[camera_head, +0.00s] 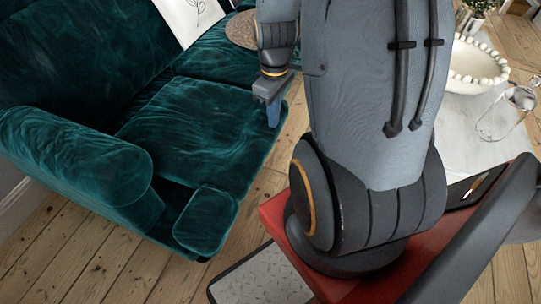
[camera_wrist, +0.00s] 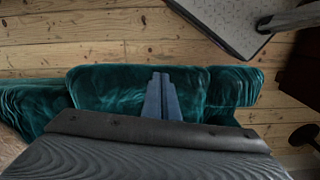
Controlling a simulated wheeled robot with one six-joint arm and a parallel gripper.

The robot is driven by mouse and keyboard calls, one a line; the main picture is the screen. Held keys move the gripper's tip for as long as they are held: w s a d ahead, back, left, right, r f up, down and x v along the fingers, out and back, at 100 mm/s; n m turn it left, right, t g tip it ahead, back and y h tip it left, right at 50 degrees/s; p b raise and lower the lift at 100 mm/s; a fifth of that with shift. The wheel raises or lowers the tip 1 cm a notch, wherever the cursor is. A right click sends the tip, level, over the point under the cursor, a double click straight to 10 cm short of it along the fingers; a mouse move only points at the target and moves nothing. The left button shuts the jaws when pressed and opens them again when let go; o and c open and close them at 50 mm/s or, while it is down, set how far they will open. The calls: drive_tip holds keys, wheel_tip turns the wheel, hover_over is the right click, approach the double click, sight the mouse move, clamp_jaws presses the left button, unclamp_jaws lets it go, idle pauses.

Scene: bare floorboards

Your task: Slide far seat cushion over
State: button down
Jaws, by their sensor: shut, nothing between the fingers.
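The teal velvet sofa carries two seat cushions. The far seat cushion (camera_head: 212,62) lies beyond the near seat cushion (camera_head: 190,125), partly hidden by my arm. My gripper (camera_head: 273,118) is shut and empty, pointing down by the sofa's front edge. In the wrist view, the shut fingertips (camera_wrist: 161,76) appear over the front part of the near cushion (camera_wrist: 95,88); contact cannot be told. A further teal section at the left, seemingly the far cushion (camera_wrist: 30,100), shows there too.
A round tan pillow (camera_head: 241,30) and a white pillow (camera_head: 188,16) rest on the sofa. The sofa arm (camera_head: 75,160) is at the near left. A white table (camera_head: 462,140) with a beaded bowl (camera_head: 474,66) stands right. Bare floorboards (camera_head: 75,250) lie in front.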

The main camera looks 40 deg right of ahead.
drive_tip(key=d+f+n+b, duration=0.2)
drive_tip(key=d+f+b, duration=0.3)
drive_tip(key=f, duration=0.6)
drive_tip(key=shift+w+a+f+b, duration=0.3)
drive_tip(key=shift+w+f+b, duration=0.35)
drive_tip(key=shift+f, duration=0.9)
drive_tip(key=shift+w+a+f+b, duration=0.35)
drive_tip(key=shift+w+f+b, duration=0.3)
drive_tip(key=shift+f, duration=0.95)
drive_tip(key=shift+w+a+f+b, duration=0.3)
drive_tip(key=shift+w+f+b, duration=0.35)
drive_tip(key=shift+f, duration=0.9)
drive_tip(key=shift+w, duration=0.1)
